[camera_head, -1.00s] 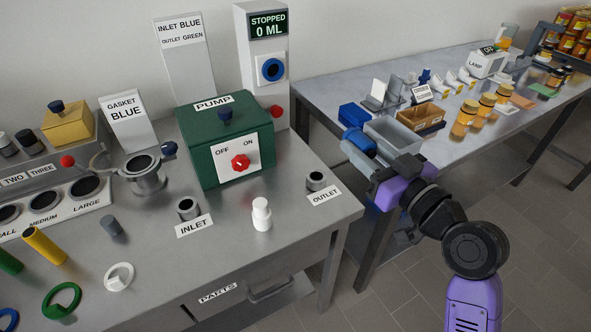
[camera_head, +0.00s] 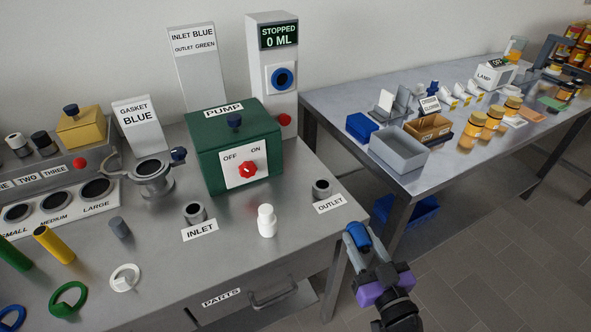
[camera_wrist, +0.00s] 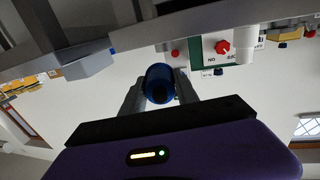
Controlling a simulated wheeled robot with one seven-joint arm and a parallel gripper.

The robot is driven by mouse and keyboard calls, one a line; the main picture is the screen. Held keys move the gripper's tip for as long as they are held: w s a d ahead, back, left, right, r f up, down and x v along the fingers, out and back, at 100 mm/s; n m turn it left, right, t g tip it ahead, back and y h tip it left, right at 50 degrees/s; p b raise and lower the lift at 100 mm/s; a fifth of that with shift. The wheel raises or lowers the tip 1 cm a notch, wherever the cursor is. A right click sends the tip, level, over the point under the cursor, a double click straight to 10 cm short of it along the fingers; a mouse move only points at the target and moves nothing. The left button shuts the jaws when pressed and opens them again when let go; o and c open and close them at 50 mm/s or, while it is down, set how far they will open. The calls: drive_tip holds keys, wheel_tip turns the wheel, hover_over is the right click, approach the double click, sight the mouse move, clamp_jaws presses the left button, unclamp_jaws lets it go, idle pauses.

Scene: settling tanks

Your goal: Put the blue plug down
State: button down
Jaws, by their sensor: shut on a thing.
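The blue plug (camera_head: 360,236) is held between the fingers of my gripper (camera_head: 358,240), which is shut on it. In the wrist view the plug (camera_wrist: 160,84) shows as a dark blue cylinder end between the two fingers (camera_wrist: 158,92). In the head view the plug and gripper are in front of the gap between the two tables, beside the right front edge of the metal pump table (camera_head: 230,255). The plug touches no surface that I can see.
The pump table holds the green pump (camera_head: 232,150), a white bottle (camera_head: 267,221), the inlet (camera_head: 195,212) and outlet (camera_head: 321,189) sockets and colored rings. The right table has a grey bin (camera_head: 399,150) and jars. A blue crate (camera_head: 410,211) stands below. Bare metal lies around the white bottle.

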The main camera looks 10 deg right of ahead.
drive_tip(key=shift+s+a+f, duration=0.1)
drive_tip(key=shift+s+f, duration=0.05)
drive_tip(key=shift+f, duration=0.35)
drive_tip(key=shift+s+a+f, duration=0.1)
drive_tip(key=shift+s+f, duration=0.05)
drive_tip(key=shift+f, duration=0.35)
wheel_tip(320, 180, down, 8)
drive_tip(key=s+m+h, duration=0.1)
drive_tip(key=s+h, duration=0.1)
drive_tip(key=shift+s+r, duration=0.2)
drive_tip(key=shift+w, duration=0.1)
idle(0.4)
